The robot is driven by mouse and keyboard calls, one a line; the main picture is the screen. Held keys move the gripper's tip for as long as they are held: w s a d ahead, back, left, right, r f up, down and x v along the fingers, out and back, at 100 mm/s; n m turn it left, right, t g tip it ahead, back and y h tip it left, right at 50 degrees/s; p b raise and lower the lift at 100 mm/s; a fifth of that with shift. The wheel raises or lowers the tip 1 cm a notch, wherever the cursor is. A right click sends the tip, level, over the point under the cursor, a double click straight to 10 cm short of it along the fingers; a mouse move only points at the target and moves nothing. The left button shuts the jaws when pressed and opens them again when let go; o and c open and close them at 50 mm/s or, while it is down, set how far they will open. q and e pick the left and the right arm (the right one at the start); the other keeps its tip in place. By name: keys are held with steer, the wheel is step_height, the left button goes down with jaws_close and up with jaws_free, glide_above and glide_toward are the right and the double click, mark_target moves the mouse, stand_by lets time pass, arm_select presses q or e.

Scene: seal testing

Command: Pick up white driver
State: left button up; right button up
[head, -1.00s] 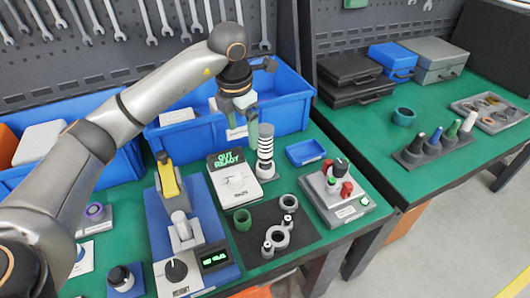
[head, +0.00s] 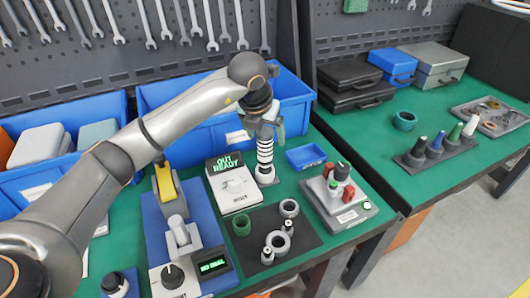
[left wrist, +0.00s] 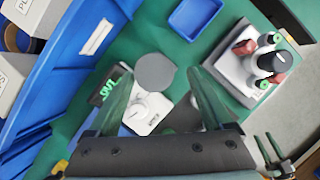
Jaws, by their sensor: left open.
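A white-handled driver (head: 469,126) stands at the far end of a dark rack (head: 432,154) on the right-hand table, beside green, blue and black ones. My left gripper (head: 264,128) is far to its left, over the other table. It is open, with its fingers above and around the top of a black-and-white ringed post (head: 266,160). In the left wrist view a grey round top (left wrist: 156,72) lies between and beyond the open fingers (left wrist: 160,98). I cannot tell whether the fingers touch it. The white driver is not in the left wrist view.
A white tester (head: 232,188) reading "OUT READY" stands left of the post. A small blue tray (head: 306,156) and a grey fixture with red knobs (head: 340,197) are to its right. A large blue bin (head: 200,138) is behind. A gap separates the two tables.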

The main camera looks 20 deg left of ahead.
mark_target(265, 144)
arm_select(q)
steer(key=x, duration=0.4)
steer(key=shift+s+a+f, duration=0.15)
steer(key=shift+a+f, duration=0.15)
steer(key=shift+f, duration=0.1)
jaws_close()
steer(key=shift+r, duration=0.15)
